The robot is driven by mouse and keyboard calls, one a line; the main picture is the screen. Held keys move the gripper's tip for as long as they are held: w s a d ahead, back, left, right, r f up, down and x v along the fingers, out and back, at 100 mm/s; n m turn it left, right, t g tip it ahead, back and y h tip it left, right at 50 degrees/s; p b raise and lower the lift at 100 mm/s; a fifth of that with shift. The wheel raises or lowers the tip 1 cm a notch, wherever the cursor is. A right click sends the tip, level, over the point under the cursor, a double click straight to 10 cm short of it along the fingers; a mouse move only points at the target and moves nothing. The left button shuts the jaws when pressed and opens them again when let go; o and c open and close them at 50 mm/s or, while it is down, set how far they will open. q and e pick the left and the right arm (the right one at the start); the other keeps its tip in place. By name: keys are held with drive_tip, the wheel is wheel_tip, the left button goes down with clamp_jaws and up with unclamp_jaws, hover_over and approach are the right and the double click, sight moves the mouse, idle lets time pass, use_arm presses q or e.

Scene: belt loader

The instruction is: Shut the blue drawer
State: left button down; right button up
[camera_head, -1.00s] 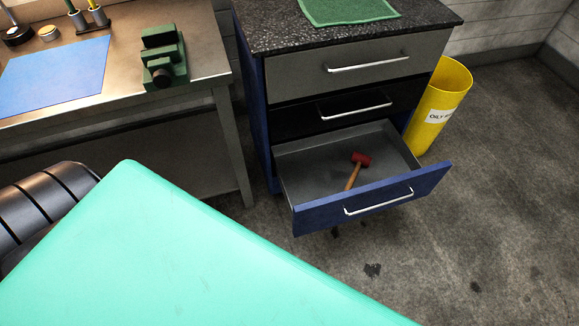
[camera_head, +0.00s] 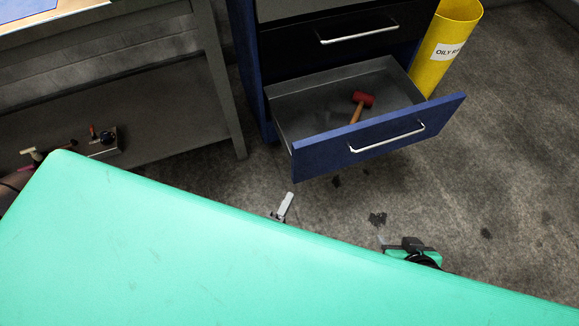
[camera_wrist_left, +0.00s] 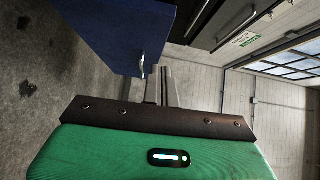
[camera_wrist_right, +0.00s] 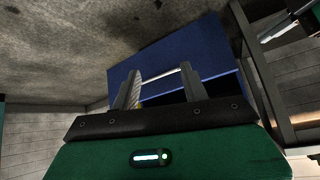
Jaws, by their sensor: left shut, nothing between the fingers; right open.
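The blue drawer (camera_head: 320,157) is the lowest one of the cabinet and stands pulled out, with a silver handle (camera_head: 388,139) on its front. A red-headed mallet (camera_head: 361,102) lies inside it. My left gripper (camera_head: 286,204) is below and in front of the drawer front, apart from it. In the left wrist view its fingers (camera_wrist_left: 166,70) are shut and empty, near the blue front (camera_wrist_left: 125,30). My right gripper (camera_head: 408,248) is lower and further right, partly hidden. In the right wrist view its fingers (camera_wrist_right: 160,72) are open, with the blue front (camera_wrist_right: 215,48) beyond them.
A black drawer (camera_head: 350,37) above is shut. A yellow bin (camera_head: 440,60) stands right of the cabinet. A workbench with a lower shelf (camera_head: 165,110) is at left. The floor (camera_head: 500,190) in front and to the right is clear apart from dark stains.

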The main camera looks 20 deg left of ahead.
use_arm(q)
drive_tip(key=b, duration=0.2)
approach(301, 150)
drive_tip(key=w+d, duration=0.2)
drive_tip(key=w, duration=0.3)
drive_tip(key=shift+w+a+f, duration=0.1)
drive_tip(key=shift+w+a, duration=0.35)
drive_tip(key=shift+w, duration=0.05)
use_arm(e)
drive_tip(key=shift+w+a+r+t+y, duration=0.1)
drive_tip(key=shift+w+a+t+y, duration=0.25)
drive_tip(key=shift+a, duration=0.25)
drive_tip(key=shift+w+a+f+t+y, duration=0.1)
drive_tip(key=shift+w+a+t, duration=0.1)
drive_tip(key=shift+a+t, duration=0.35)
drive_tip(key=shift+w+a+r+t+y, duration=0.1)
drive_tip(key=shift+w+a+t+y, duration=0.2)
drive_tip(key=shift+a, duration=0.35)
use_arm(q)
drive_tip(key=shift+w+a, duration=0.1)
